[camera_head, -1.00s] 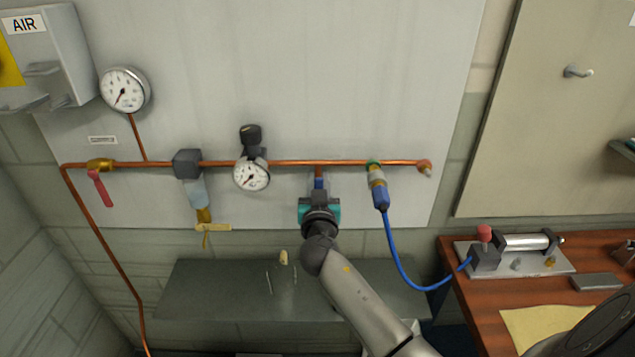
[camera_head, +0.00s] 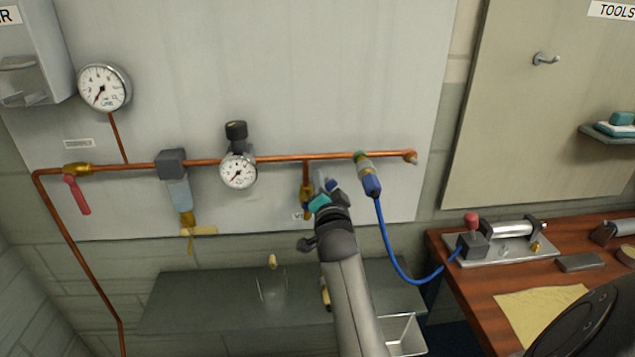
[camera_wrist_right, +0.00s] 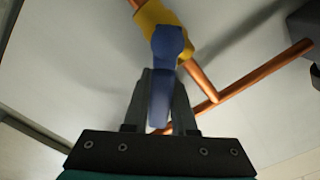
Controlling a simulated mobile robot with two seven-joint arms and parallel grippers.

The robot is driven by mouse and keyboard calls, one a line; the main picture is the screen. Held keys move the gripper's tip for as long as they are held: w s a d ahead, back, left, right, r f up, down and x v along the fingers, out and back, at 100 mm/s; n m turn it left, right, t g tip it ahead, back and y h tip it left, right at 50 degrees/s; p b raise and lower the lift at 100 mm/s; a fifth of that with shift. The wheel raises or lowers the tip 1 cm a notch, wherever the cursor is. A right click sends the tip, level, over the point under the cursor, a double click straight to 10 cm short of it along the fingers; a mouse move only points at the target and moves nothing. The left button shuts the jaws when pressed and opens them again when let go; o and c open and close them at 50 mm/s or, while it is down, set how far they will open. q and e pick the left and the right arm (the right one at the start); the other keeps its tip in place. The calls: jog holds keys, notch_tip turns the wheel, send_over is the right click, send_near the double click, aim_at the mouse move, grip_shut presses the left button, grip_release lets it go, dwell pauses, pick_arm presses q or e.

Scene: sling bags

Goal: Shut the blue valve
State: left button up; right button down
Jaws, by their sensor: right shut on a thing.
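The blue valve has a brass body (camera_head: 306,193) on a short copper branch below the main pipe. The body shows yellow in the right wrist view (camera_wrist_right: 163,22). My right gripper (camera_head: 330,187) is at the valve's right side, shut on the blue handle (camera_head: 340,197). In the right wrist view the handle (camera_wrist_right: 168,55) runs down between the two fingers (camera_wrist_right: 160,98), at a slant to the branch pipe. The fingers partly hide the handle in the head view. My left gripper is not in view.
A blue hose fitting (camera_head: 370,182) hangs close right of my gripper. A gauge with a black knob (camera_head: 238,168) and a red-handled valve (camera_head: 78,195) sit further left on the copper pipe (camera_head: 280,160). A grey shelf (camera_head: 210,300) lies below.

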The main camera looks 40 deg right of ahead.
jog(key=m, duration=0.1)
jog(key=f+m, duration=0.1)
jog(key=m, duration=0.1)
jog(key=d+f+m, duration=0.1)
jog(key=shift+s+m+p, duration=0.3)
jog(key=shift+s+p, duration=0.05)
jog(key=shift+p, duration=0.05)
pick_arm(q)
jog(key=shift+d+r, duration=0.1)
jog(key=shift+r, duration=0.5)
pick_arm(e)
jog(key=shift+d+f+m, duration=0.1)
jog(key=shift+f+m, duration=0.4)
jog(key=shift+m, duration=0.5)
jog(key=shift+f+m, duration=0.45)
jog(key=shift+m, duration=0.55)
jog(key=c, duration=0.7)
grip_release()
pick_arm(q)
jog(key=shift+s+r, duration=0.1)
pick_arm(e)
jog(key=shift+s, duration=0.1)
